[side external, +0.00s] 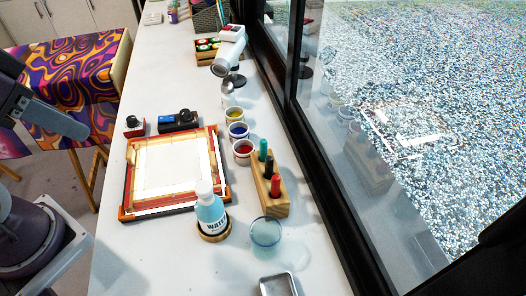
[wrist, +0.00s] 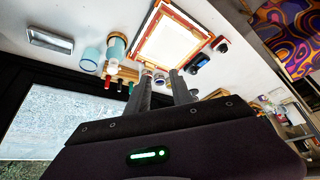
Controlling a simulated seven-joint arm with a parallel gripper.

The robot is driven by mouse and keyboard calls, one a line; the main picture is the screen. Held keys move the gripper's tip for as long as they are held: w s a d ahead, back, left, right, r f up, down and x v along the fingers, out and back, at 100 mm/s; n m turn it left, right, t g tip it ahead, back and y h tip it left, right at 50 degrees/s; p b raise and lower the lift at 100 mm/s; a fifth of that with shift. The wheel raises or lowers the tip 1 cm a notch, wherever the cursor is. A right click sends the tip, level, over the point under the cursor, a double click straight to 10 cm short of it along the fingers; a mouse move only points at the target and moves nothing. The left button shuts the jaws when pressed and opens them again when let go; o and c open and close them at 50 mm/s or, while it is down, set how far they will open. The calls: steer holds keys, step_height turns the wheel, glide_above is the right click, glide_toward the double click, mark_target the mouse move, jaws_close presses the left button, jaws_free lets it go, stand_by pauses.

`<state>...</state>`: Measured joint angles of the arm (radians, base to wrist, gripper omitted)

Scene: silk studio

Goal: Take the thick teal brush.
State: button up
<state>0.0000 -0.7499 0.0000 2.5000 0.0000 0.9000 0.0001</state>
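The thick teal brush (side external: 263,149) stands upright at the far end of a wooden holder (side external: 268,199) in the side external view. A black brush (side external: 269,164) and a red brush (side external: 276,185) stand in the same holder. In the wrist view the holder (wrist: 124,72) is small and the teal brush (wrist: 131,88) is close beside my left finger, partly hard to make out. My gripper (wrist: 160,80) shows two separated fingers with nothing between them held; it is open and well away from the brushes.
A water bottle (side external: 210,214) and a clear cup (side external: 265,237) stand near the holder. Paint pots (side external: 243,152) line its far side. A framed screen (side external: 175,172) lies to the left. A metal tray (side external: 278,284) is in front. The window frame (side external: 325,195) bounds the right.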

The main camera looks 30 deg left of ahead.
steer(key=w+d+r+m+g, duration=0.1)
steer(key=w+d+r+m, duration=0.1)
steer(key=w, duration=0.4)
steer(key=m+g, duration=0.4)
steer(key=m, duration=0.6)
glide_above(263, 140)
steer(key=f, duration=1.3)
steer(key=shift+s+a+f, duration=0.1)
steer(key=shift+a+f, duration=0.25)
steer(key=shift+g, duration=0.3)
steer(key=f, duration=0.8)
steer(key=shift+d+f, duration=0.25)
steer(key=shift+d, duration=0.15)
jaws_close()
